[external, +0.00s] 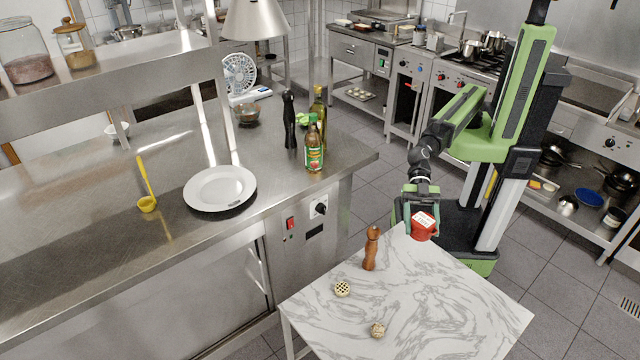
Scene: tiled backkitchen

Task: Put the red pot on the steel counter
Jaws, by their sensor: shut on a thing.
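The red pot (421,232), with a white top or label, is at my gripper (421,215) above the far corner of the marble table. My gripper is shut on the pot. I cannot tell whether the pot's base touches the table. The steel counter (110,215) fills the left side, beyond the marble table. A white plate (220,188) lies near its front edge.
On the marble table (450,310) stand a wooden pepper mill (371,248) and two small patterned pieces (342,289). A yellow ladle (147,190), glass bottles (315,145), a black mill (289,120) and a bowl (247,113) occupy the counter. Its left part is bare.

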